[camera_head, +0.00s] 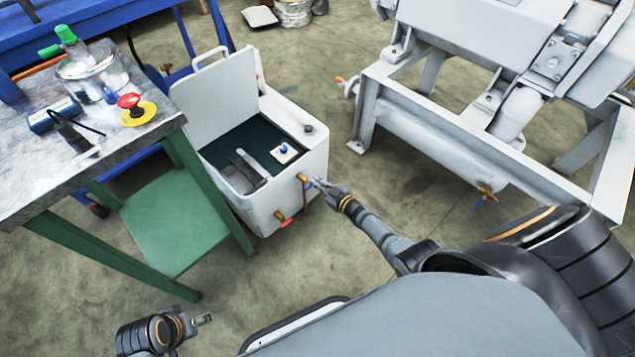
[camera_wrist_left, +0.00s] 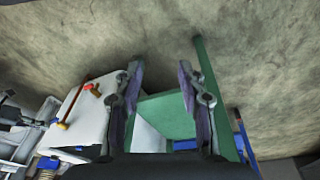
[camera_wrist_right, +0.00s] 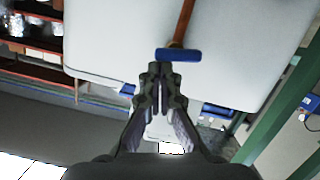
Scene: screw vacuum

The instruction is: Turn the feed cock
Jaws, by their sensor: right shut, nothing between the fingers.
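A white open tank (camera_head: 285,125) stands on the floor. Its front has a brass cock (camera_head: 302,177) with a blue handle (camera_head: 308,185), and a lower cock with a red handle (camera_head: 285,222). No label shows which is the feed cock. My right gripper (camera_head: 320,184) is shut and empty, its tips close beside the blue handle. In the right wrist view the blue handle (camera_wrist_right: 179,55) lies just beyond the fingertips (camera_wrist_right: 161,70); contact cannot be told. My left gripper (camera_head: 205,318) is low at the front left; its fingers are apart and empty in the left wrist view (camera_wrist_left: 160,80).
A green-legged table (camera_head: 150,130) stands left of the tank, with a green lower shelf (camera_head: 175,225), and a red button (camera_head: 130,101) on top. A grey machine frame (camera_head: 440,135) stands to the right. Floor is clear between tank and frame.

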